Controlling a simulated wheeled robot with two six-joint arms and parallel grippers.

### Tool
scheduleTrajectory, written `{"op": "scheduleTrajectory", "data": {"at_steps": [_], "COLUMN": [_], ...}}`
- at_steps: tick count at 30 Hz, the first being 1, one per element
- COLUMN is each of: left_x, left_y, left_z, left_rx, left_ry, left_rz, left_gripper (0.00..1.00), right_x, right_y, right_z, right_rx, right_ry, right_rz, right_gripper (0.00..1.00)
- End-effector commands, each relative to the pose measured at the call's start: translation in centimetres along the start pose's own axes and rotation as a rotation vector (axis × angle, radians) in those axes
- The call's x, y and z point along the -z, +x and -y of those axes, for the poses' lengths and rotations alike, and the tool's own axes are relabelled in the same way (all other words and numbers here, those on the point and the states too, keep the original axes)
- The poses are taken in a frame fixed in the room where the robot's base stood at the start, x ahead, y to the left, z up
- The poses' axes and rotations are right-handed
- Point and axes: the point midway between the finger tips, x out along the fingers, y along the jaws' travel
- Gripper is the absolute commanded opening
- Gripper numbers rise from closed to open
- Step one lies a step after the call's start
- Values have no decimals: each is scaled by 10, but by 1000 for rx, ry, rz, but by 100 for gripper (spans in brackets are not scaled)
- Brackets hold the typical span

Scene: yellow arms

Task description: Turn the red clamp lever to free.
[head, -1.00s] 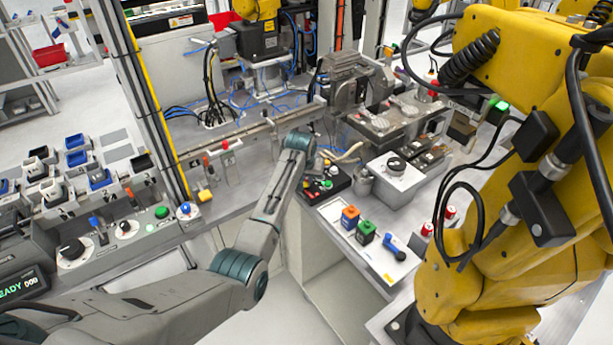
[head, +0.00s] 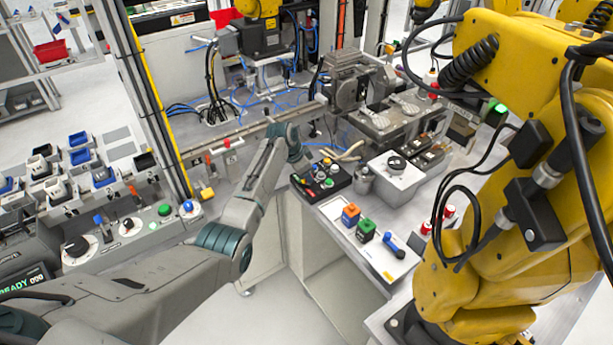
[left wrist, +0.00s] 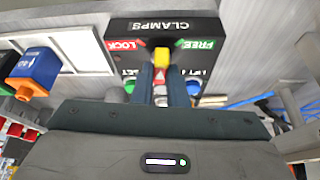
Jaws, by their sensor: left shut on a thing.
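The black clamp box (head: 327,187) stands on the bench in the middle of the head view, with coloured controls on top. In the left wrist view its panel (left wrist: 160,27) reads CLAMPS upside down, with a red LOCK label at left and a green FREE label at right. The red clamp lever (left wrist: 159,74), with a white mark, shows between the fingers of my left gripper (left wrist: 161,80), which is shut on it. A yellow piece beyond it lies between the two labels. In the head view my left gripper (head: 302,166) is at the box, its fingertips hard to see. My right gripper is not in view.
A grey machine vice (head: 385,122) is behind. A large yellow arm (head: 520,170) fills the right side.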

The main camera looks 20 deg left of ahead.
Motion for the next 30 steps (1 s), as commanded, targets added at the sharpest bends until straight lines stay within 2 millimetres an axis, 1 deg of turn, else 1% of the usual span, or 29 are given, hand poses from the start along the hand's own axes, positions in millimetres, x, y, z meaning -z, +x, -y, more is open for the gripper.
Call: {"op": "scheduleTrajectory", "data": {"at_steps": [1, 15, 21, 30], "left_x": [-1, 0, 0, 1], "left_y": [2, 3, 3, 1], "left_z": [2, 4, 4, 4], "left_rx": [-15, -174, -218, -253], "left_ry": [40, 422, 532, 614], "left_rz": [-1, -1, 0, 1], "left_gripper": [0, 0, 0, 0], "right_x": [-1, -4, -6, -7], "right_y": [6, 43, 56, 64], "right_z": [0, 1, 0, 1], "right_rx": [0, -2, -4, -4], "right_ry": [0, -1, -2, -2], "right_rz": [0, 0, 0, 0], "right_gripper": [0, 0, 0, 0]}}
